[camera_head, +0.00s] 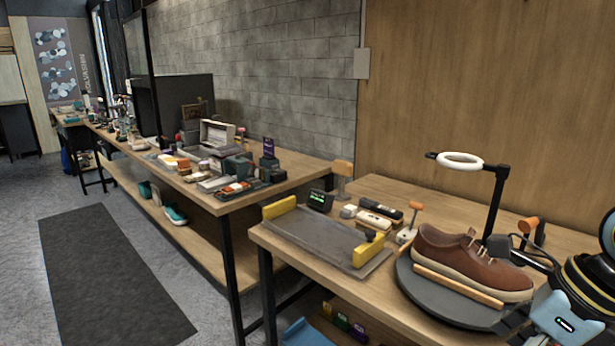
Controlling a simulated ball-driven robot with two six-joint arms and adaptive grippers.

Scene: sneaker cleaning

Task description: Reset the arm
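My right arm comes in at the lower right edge. Its light-blue wrist housing shows, and the dark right gripper (512,321) is at the front edge of the round turntable (440,305), low in the picture. Its fingers are small, dark and partly cut off, so I cannot tell whether they are open or shut. A brown leather sneaker (465,262) with a pale sole rests on the turntable behind the gripper, with a wooden strip along its near side. My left arm and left gripper are not in view.
A ring lamp (460,160) on a black post stands behind the sneaker. A grey tray (325,238) with yellow end blocks lies left of the turntable, with brushes (380,215) behind it. A cluttered long bench (215,190) runs back left. The floor mat (105,285) is clear.

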